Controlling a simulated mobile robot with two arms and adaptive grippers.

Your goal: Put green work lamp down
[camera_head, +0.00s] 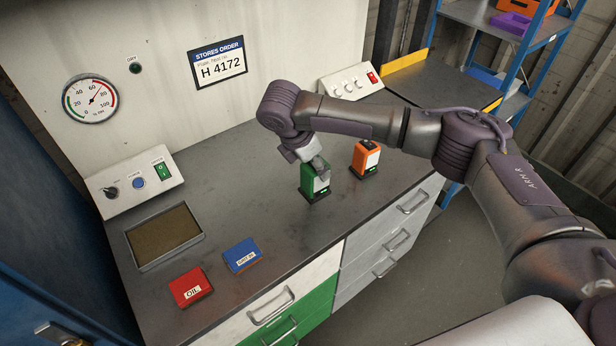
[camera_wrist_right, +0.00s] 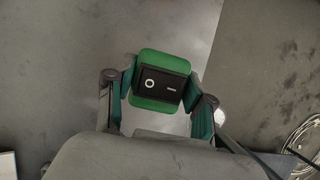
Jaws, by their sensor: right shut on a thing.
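The green work lamp (camera_head: 314,181) stands upright at the middle of the grey workbench (camera_head: 255,180) in the head view. Its base looks to be on or just above the bench top; I cannot tell which. My right gripper (camera_head: 319,166) reaches it from above and is shut on it. In the right wrist view the lamp's green and black top (camera_wrist_right: 160,82) sits between the two fingers of my right gripper (camera_wrist_right: 160,98). The orange work lamp (camera_head: 365,159) stands just right of the green one. My left gripper is not in view.
A red OIL box (camera_head: 191,287) and a blue box (camera_head: 243,254) lie near the bench's front edge. A shallow tray (camera_head: 164,236) and a switch panel (camera_head: 136,184) are at the left. Another control box (camera_head: 350,84) stands at the back. Bare bench lies left of the green lamp.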

